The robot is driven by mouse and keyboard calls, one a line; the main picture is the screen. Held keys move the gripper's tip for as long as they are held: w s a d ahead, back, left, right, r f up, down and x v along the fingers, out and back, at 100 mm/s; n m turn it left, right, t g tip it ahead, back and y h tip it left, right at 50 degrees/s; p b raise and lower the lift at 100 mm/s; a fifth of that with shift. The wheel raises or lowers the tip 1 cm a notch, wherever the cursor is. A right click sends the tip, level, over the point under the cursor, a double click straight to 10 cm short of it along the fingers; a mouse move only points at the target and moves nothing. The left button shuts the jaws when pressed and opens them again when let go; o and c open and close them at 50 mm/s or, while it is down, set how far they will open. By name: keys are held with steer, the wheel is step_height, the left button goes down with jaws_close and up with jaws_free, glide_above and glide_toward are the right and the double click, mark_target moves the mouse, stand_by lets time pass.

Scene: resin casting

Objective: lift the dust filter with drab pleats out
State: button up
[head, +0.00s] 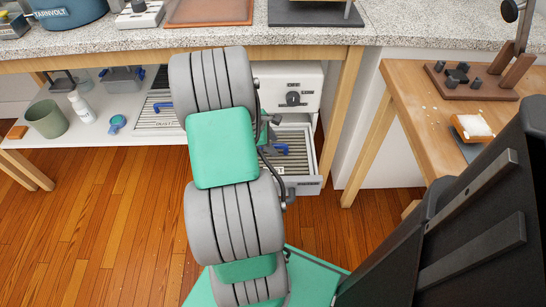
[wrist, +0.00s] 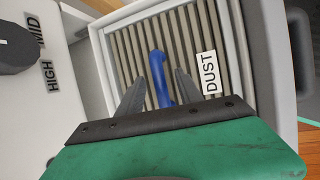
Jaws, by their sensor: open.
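The dust filter with drab, grey-beige pleats (wrist: 204,35) sits in a pale frame inside the pulled-out drawer (wrist: 104,45) in the wrist view. It has a blue handle (wrist: 160,75) and a white DUST label (wrist: 209,74). My gripper (wrist: 158,92) is open, with one finger on each side of the blue handle; I cannot tell whether either finger touches it.
The white cabinet with a dial (head: 293,98) stands above the drawer, under the counter. Another pleated filter with a blue handle (head: 158,118) lies on the low shelf to the left, near a green bin (head: 46,119) and a white bottle (head: 79,106). A table leg (head: 351,145) stands right of the drawer.

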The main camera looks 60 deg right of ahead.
steer(key=shift+c, duration=0.4)
jaws_close()
stand_by(0.9)
